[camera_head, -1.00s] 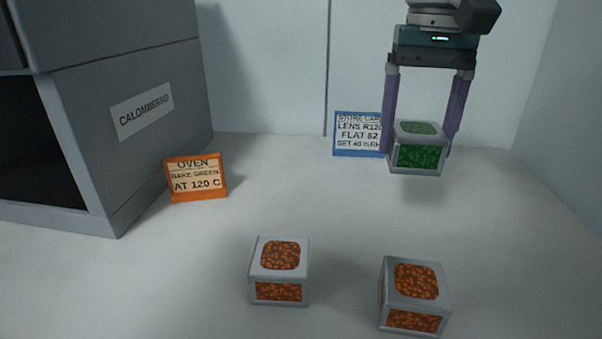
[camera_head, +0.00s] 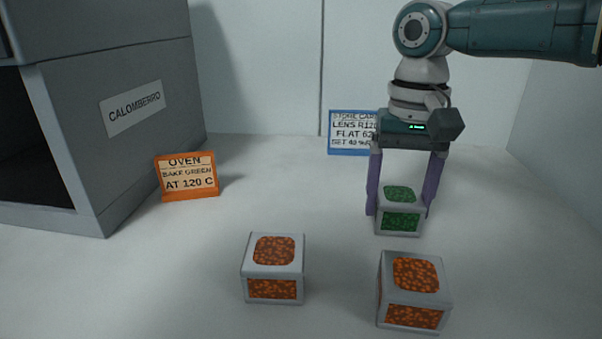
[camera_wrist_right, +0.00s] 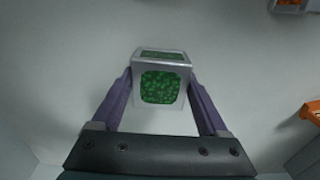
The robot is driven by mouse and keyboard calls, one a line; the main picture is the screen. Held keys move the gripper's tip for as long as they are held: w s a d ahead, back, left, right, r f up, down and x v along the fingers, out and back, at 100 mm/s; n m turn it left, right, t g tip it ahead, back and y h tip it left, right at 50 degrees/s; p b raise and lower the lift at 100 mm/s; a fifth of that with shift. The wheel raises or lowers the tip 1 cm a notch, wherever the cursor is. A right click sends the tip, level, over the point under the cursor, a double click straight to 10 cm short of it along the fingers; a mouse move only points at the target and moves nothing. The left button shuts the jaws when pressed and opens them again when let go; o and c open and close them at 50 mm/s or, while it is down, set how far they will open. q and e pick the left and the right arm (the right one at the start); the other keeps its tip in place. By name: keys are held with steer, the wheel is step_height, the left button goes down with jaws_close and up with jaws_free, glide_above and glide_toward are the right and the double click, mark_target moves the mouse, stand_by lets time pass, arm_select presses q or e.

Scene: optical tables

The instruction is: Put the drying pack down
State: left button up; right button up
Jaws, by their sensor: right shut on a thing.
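The drying pack with green beads (camera_head: 400,222) is a grey-framed cube in the right half of the head view, behind the right orange pack. My right gripper (camera_head: 400,205) is shut on it, with one purple finger on each side. The pack is upright and at or very near the white surface; I cannot tell whether it touches. In the right wrist view the green pack (camera_wrist_right: 160,87) sits between the fingertips (camera_wrist_right: 160,85). My left gripper is not in view.
Two orange-bead packs, one left (camera_head: 273,268) and one right (camera_head: 414,290), stand in front. A grey oven (camera_head: 120,100) with an open dark chamber is at left. An orange oven sign (camera_head: 188,177) and a blue store card (camera_head: 350,133) stand behind. The surface between them is clear.

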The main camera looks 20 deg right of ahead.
steer(key=o, duration=1.4)
steer(key=shift+f, duration=0.1)
